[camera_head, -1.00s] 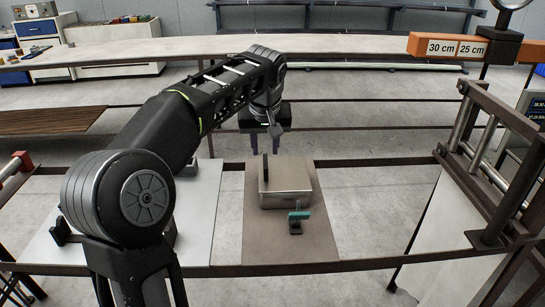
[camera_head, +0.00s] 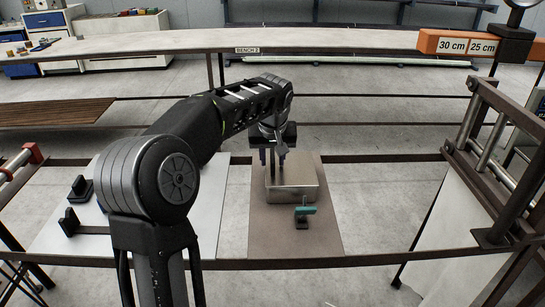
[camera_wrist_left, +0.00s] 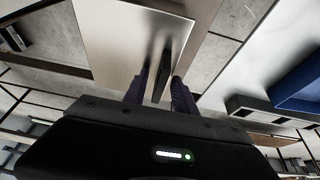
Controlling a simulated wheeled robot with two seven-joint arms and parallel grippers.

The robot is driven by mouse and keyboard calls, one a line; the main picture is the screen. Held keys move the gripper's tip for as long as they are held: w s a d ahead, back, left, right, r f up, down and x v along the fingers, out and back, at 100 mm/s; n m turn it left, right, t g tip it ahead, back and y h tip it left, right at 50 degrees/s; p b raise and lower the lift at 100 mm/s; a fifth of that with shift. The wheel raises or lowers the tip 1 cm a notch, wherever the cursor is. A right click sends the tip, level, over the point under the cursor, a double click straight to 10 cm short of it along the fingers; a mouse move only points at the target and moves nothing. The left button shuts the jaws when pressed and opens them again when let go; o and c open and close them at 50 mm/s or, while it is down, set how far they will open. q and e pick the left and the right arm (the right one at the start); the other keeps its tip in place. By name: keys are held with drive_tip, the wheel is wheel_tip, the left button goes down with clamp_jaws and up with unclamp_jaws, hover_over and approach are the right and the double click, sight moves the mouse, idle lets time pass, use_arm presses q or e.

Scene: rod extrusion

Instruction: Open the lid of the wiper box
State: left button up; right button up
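The wiper box (camera_head: 300,188), a flat metal box with a closed lid, stands on the brown board. A thin black upright handle (camera_head: 268,166) stands at its left side. My left gripper (camera_head: 276,160) reaches over the box from behind, at the handle. In the left wrist view the two dark purple fingers (camera_wrist_left: 162,92) stand on either side of the black handle (camera_wrist_left: 160,72). A gap shows between fingers and handle, so the gripper looks open. The lid's bare metal (camera_wrist_left: 120,40) lies beyond the fingertips. My right gripper is not in view.
A small teal-topped tool on a black stand (camera_head: 304,212) is just in front of the box. A pale panel (camera_head: 222,215) with black brackets lies to the left. A roller frame (camera_head: 490,150) stands at the right.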

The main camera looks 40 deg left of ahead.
use_arm(q)
clamp_jaws()
idle(1.4)
